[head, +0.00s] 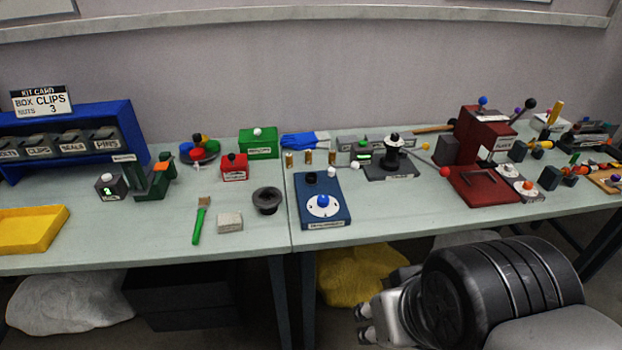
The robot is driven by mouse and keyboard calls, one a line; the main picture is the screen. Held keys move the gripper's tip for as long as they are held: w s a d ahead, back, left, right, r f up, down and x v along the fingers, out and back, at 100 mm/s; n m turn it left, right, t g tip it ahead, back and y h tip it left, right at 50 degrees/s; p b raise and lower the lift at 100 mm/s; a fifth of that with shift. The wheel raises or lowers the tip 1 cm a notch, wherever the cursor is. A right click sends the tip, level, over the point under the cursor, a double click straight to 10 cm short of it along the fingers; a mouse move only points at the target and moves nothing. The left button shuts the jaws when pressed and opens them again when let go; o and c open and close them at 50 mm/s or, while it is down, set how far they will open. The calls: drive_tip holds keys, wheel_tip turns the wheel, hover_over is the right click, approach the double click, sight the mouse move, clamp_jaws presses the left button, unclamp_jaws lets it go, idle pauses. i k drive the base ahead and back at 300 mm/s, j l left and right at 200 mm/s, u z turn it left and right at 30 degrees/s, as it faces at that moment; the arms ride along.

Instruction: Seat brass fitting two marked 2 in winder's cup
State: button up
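Three small brass fittings stand in a row at the back middle of the bench: a left one (289,160), a middle one (308,158) and a right one (332,157). Their number marks are too small to read. A dark device with a black spool-like post (392,157) and a rod ending in a red ball stands to their right. It may be the winder; its label is not legible, and I cannot make out a cup on it. My gripper (363,324) is low in front of the bench, its fingers apart and empty, far from the fittings.
A blue box with a dial (323,204) stands in front of the fittings. A black bowl (267,200), a grey block (230,222) and a green-handled brush (201,222) lie left. A dark red machine (482,150) stands right. The front bench between blue box and red machine is clear.

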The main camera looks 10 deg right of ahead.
sight(311, 180)
drive_tip(key=i+j, duration=0.15)
drive_tip(key=i, duration=0.3)
drive_tip(key=i+j, duration=0.1)
drive_tip(key=i, duration=0.35)
drive_tip(key=i+j, duration=0.15)
drive_tip(key=i, duration=0.3)
